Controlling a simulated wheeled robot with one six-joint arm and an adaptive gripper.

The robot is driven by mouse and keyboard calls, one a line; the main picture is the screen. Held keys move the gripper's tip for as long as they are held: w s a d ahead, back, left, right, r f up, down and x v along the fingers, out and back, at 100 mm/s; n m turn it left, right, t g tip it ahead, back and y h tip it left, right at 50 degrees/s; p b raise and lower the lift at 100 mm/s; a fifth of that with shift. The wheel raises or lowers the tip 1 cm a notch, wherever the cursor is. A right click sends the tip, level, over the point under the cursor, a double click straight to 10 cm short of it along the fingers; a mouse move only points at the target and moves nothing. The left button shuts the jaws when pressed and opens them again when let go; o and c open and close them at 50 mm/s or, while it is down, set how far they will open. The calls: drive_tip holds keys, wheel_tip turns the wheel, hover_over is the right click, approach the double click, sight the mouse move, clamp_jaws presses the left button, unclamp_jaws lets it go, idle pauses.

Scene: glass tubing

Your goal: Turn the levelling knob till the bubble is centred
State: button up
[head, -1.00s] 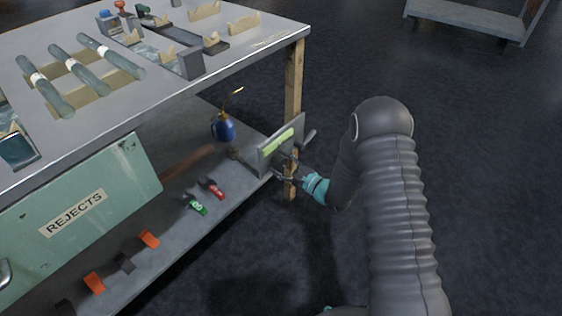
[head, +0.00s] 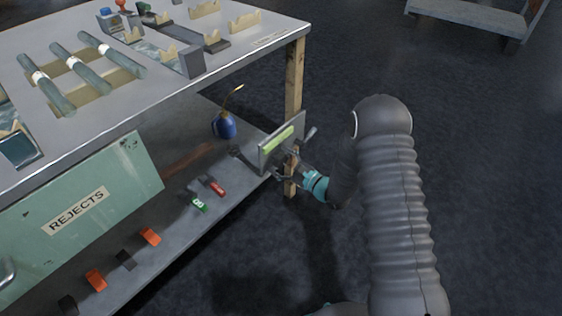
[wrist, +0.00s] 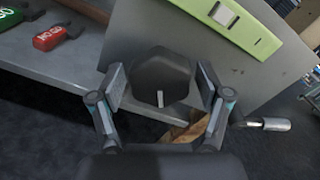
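The levelling knob (wrist: 161,76) is a black faceted knob with a white mark near its lower edge, in the middle of the wrist view. It sits on a grey plate (wrist: 150,25). The green level (wrist: 245,25) is fixed on the plate above the knob and also shows in the head view (head: 278,139). Its pale window (wrist: 223,13) is in sight, but I cannot make out where the bubble is. My gripper (wrist: 163,88) is open, one finger on each side of the knob, with a narrow gap on both sides. In the head view the arm hides most of the knob.
A metal-ended lever (wrist: 268,124) sticks out right of the knob. A wooden table leg (head: 293,80) stands behind the plate. The lower shelf holds a blue oil can (head: 224,125) and red (head: 215,187) and green (head: 199,204) tags.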

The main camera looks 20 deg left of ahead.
drive_tip(key=v, duration=1.2)
idle(0.6)
